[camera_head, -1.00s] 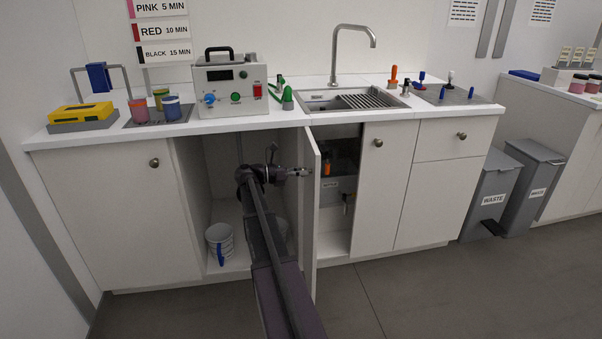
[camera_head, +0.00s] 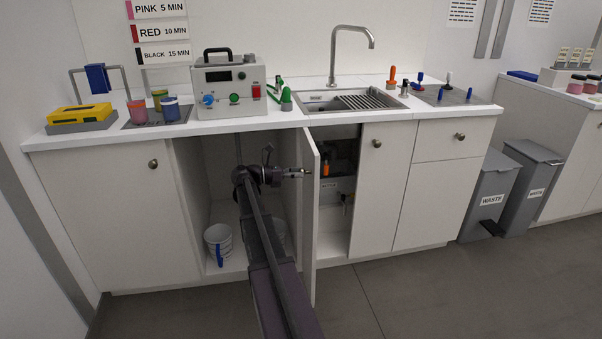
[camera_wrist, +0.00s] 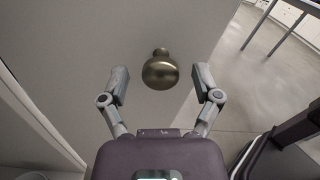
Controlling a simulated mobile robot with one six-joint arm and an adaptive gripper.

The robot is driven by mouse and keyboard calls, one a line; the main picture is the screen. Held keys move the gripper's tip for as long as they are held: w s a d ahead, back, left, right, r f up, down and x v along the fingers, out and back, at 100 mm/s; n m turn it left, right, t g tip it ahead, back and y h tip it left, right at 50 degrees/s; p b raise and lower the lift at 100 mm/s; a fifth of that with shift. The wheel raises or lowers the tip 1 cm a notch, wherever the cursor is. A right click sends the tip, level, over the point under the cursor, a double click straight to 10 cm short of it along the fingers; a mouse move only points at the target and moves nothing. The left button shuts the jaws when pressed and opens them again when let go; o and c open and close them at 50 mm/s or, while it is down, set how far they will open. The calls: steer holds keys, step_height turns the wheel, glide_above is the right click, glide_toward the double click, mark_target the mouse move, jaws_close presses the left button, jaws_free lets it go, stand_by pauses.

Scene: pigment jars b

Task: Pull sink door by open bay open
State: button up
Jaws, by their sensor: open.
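The sink door (camera_head: 309,220) stands swung out from the cabinet, seen nearly edge-on in the head view, with the space under the sink showing to its right. In the wrist view its pale face (camera_wrist: 130,40) carries a round brass knob (camera_wrist: 160,72). My gripper (camera_wrist: 161,84) is open, with one finger on each side of the knob; I cannot tell whether either touches it. In the head view my gripper (camera_head: 296,173) is at the door's left side, in front of the open bay (camera_head: 215,165).
A white bucket (camera_head: 218,242) with a blue handle stands in the open bay. A small orange-topped item (camera_head: 325,168) shows under the sink. The neighbouring door (camera_head: 383,195) is shut. The floor (camera_head: 420,290) in front is clear.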

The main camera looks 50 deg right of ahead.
steer(key=v, duration=1)
steer(key=shift+w+a, duration=0.25)
steer(key=shift+w, duration=0.1)
